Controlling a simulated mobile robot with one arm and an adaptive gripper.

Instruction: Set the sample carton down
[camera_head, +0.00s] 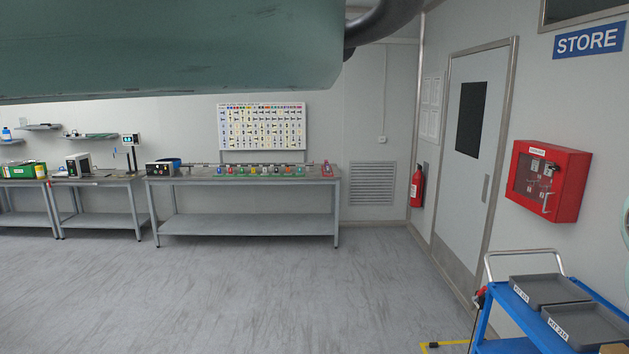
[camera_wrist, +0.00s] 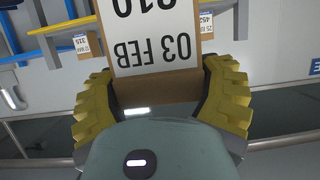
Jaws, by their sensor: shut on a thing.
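The sample carton (camera_wrist: 155,90) is a brown box with a white label whose text, including "03 FEB", appears upside down in the wrist view. Its upper part is cut off by the top of the picture. My gripper (camera_wrist: 163,86) has yellow ridged fingers on both sides of the carton and is shut on it. The head view shows neither the carton in hand nor my gripper.
In the wrist view, a smaller labelled carton (camera_wrist: 82,44) and another (camera_wrist: 206,22) sit by blue and yellow rack parts. The head view shows a blue trolley (camera_head: 489,325) with grey trays (camera_head: 548,289), a long bench (camera_head: 250,181) and clear floor (camera_head: 230,300).

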